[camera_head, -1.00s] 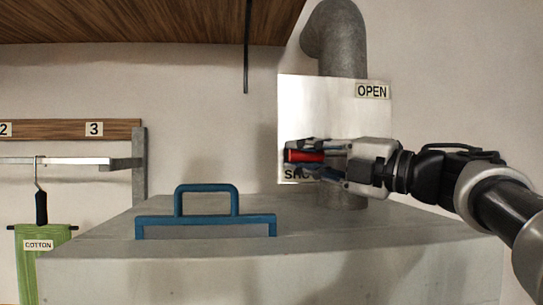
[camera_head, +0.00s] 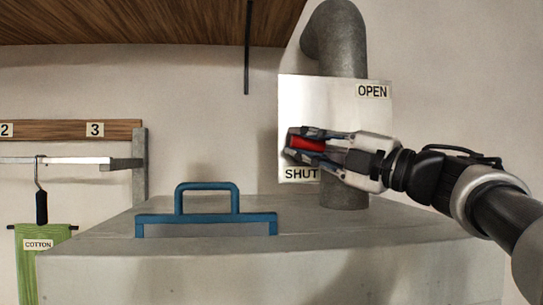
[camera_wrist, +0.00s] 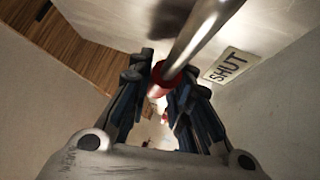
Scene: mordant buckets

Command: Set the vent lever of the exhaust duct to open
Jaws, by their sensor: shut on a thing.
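The exhaust duct is a grey pipe (camera_head: 343,45) behind a pale metal plate (camera_head: 325,105). The plate has an OPEN label (camera_head: 372,91) at its upper right and a SHUT label (camera_head: 301,174) at its lower left. My gripper (camera_head: 300,146) is shut on the red grip of the vent lever (camera_head: 309,144), at the plate's left side just above SHUT. In the wrist view the red grip (camera_wrist: 160,82) is between the fingers, and the lever's metal rod (camera_wrist: 203,32) runs up from it. The SHUT label (camera_wrist: 231,64) is to the right there.
A grey hood or box top (camera_head: 300,240) lies below the plate, with a blue handle frame (camera_head: 206,218) on it. At left are a numbered wooden rail (camera_head: 65,130) and a hanging green cotton cloth (camera_head: 45,265). A dark rod (camera_head: 248,50) hangs from above.

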